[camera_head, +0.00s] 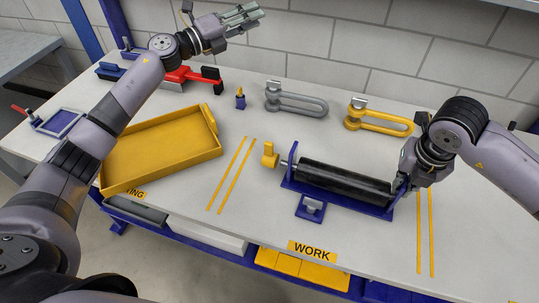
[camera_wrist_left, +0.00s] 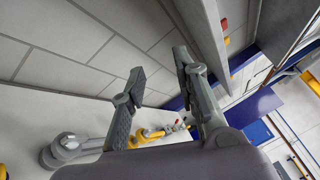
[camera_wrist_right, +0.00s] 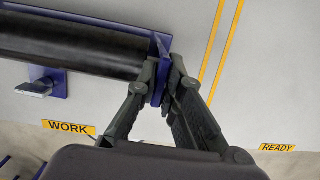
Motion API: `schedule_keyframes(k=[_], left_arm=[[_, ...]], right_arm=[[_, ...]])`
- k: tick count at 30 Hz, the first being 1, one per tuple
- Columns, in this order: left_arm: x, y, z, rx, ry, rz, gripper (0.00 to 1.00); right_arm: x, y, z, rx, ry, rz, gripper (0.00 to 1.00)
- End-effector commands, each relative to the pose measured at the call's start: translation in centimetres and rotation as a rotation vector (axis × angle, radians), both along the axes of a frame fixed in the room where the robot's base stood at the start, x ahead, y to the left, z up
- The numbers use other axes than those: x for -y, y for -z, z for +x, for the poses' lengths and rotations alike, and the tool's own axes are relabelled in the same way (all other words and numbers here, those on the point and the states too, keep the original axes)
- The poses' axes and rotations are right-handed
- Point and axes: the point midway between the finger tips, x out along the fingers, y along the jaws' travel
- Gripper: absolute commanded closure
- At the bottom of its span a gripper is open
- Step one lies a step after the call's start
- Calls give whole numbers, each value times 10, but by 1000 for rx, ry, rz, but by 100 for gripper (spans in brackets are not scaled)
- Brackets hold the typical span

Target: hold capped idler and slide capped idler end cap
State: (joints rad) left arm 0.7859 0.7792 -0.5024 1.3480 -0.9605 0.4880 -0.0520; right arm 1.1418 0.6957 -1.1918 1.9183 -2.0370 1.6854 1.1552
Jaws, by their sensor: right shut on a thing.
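The capped idler is a black roller (camera_head: 345,182) lying in a blue cradle (camera_head: 372,209) on the table. It also shows in the right wrist view (camera_wrist_right: 75,47). A yellow end cap (camera_head: 269,156) sits at the roller's left end, with a short grey shaft between them. My right gripper (camera_wrist_right: 162,80) is at the right end, its fingers closed about the cradle's blue end plate; whether they also touch the roller shaft is hidden. My left gripper (camera_head: 247,18) is open and empty, raised high over the back of the table, well away from the cap.
A yellow tray (camera_head: 160,153) stands left of the cradle. A grey shackle (camera_head: 295,101) and a yellow shackle (camera_head: 378,119) lie behind it. A small blue holder (camera_head: 240,101) and a red tool (camera_head: 190,78) are at the back left. The table between tray and cap is clear.

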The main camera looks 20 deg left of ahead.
Motion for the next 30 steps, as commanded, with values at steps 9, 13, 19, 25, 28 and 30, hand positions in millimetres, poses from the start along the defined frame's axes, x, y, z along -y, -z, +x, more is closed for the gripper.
schedule_keyframes(k=[9, 13, 19, 25, 28, 30], left_arm=[[150, 3, -52, 135, 420, 454, 72], [198, 22, -90, 206, 630, 708, 72], [222, 67, -147, 292, 955, 1136, 72], [189, 105, -184, 308, 1248, 1544, 72], [164, 114, -195, 288, 1363, 1703, 72], [148, 117, -199, 268, 1423, 1787, 72]], right_arm=[[0, 1, 0, -1, -1, 0, 100], [0, 1, 0, -1, -1, 0, 100], [0, 1, 0, -1, 0, 0, 100], [0, 1, 0, -1, 0, -1, 100], [0, 1, 0, -1, 0, -1, 100], [0, 1, 0, -1, 0, -1, 100]])
